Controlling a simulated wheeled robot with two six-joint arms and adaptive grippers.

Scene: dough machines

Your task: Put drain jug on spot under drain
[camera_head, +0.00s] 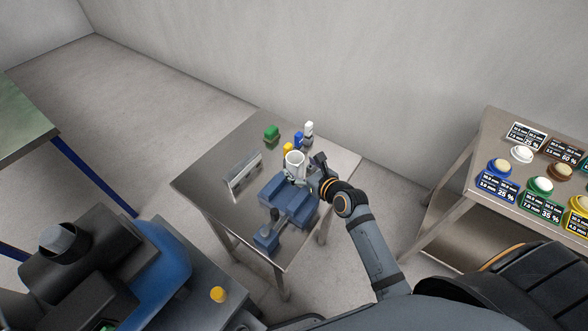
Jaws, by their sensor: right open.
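A whitish open-topped vessel (295,160) stands at the back of a blue machine (290,199) on the small metal table (206,181). It looks like the drain jug, but I cannot tell whether it rests on the machine or is part of it. My right gripper (314,168) is open, just to the right of the vessel. I cannot tell whether its fingers touch it. The drain and the spot under it cannot be made out. My left gripper is not in view.
Green (271,132), yellow, blue and white (308,128) small items stand behind the vessel. A metal plate (243,175) stands at the table's left. A side table at right holds coloured jars (541,188) and labels. A larger blue-and-black machine (165,262) fills the lower left.

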